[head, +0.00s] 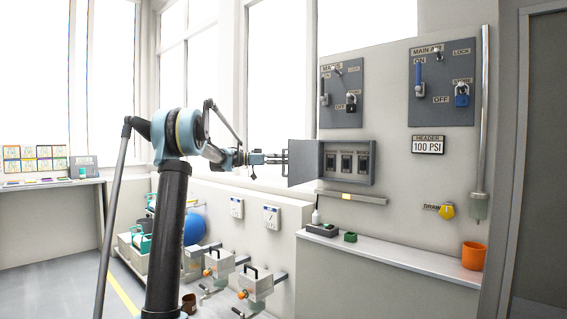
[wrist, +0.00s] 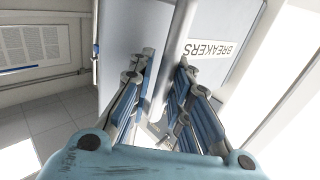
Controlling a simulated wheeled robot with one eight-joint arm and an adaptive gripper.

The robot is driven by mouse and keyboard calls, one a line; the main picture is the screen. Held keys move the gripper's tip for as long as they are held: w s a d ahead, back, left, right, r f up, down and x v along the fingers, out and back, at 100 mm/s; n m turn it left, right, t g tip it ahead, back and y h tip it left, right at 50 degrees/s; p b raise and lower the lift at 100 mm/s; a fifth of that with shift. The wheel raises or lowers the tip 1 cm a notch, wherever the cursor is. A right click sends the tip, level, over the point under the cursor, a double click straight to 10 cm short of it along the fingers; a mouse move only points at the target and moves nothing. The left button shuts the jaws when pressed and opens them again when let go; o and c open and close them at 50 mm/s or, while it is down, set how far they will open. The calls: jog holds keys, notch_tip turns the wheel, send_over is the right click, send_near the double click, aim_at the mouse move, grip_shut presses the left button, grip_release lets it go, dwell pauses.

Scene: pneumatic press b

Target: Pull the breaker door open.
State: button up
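The breaker box (head: 347,162) is grey and hangs on the wall, with several dark breakers showing inside. Its grey door (head: 304,163) is swung out to the left, wide open. My gripper (head: 284,157) is at the door's left edge. In the wrist view the door's face (wrist: 245,28) carries a BREAKERS label (wrist: 216,48), seen upside down. A grey bar (wrist: 182,28), seemingly the door's handle, runs between the fingers of my gripper (wrist: 167,66). The fingers are apart, with a gap showing on the bar's left side. Contact on the right side is unclear.
Two lever panels (head: 341,92) (head: 441,83) hang above the box. A narrow bar (head: 350,196) is fixed below it. A ledge (head: 400,252) below holds an orange cup (head: 473,256) and small items. Valves (head: 256,284) stand at the lower left. A window wall is behind my arm.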

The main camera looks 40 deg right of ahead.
jog(key=shift+o, duration=0.8)
jog(key=shift+s+d, duration=0.1)
jog(key=v, duration=1.2)
